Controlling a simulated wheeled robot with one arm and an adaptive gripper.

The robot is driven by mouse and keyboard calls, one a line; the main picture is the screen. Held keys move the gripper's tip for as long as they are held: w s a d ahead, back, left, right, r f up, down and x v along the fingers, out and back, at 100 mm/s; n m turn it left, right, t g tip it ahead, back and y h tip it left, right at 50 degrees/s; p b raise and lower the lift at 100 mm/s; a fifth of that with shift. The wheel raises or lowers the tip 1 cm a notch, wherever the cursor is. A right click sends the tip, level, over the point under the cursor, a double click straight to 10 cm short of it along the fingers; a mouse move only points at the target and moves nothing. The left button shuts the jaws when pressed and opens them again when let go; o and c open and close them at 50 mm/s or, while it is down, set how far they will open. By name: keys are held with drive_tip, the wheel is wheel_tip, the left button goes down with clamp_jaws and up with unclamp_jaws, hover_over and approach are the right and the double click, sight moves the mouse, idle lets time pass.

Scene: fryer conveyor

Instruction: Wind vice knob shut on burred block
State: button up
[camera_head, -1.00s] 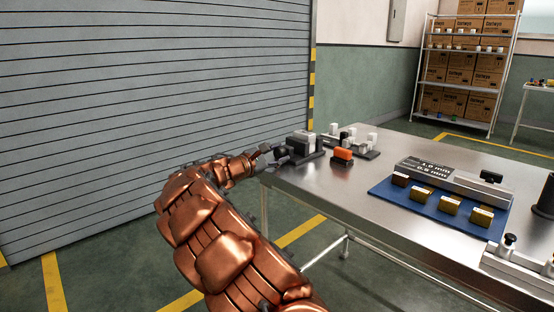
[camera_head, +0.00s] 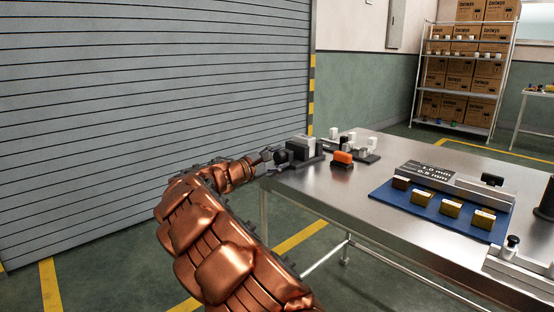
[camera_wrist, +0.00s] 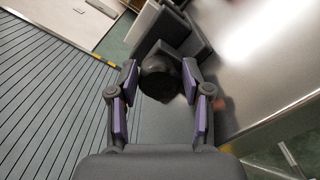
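The dark vice (camera_head: 303,147) sits at the table's near left corner. Its round black knob (camera_head: 282,157) faces my gripper (camera_head: 268,158). In the wrist view the knob (camera_wrist: 160,78) lies between the tips of my gripper (camera_wrist: 160,88), whose purple-padded fingers stand apart on either side. A narrow gap shows at the left finger; whether the right finger touches the knob I cannot tell. The vice body (camera_wrist: 178,32) is beyond the knob. A pale piece shows at the vice top, but I cannot make out the burred block clearly.
A blue mat (camera_head: 388,192) with several yellowish blocks and a grey labelled gauge (camera_head: 460,185) lies further right. The shutter (camera_head: 150,110) is left. The table's middle is clear.

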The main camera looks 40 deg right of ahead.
drive_tip(key=shift+o, duration=1.1)
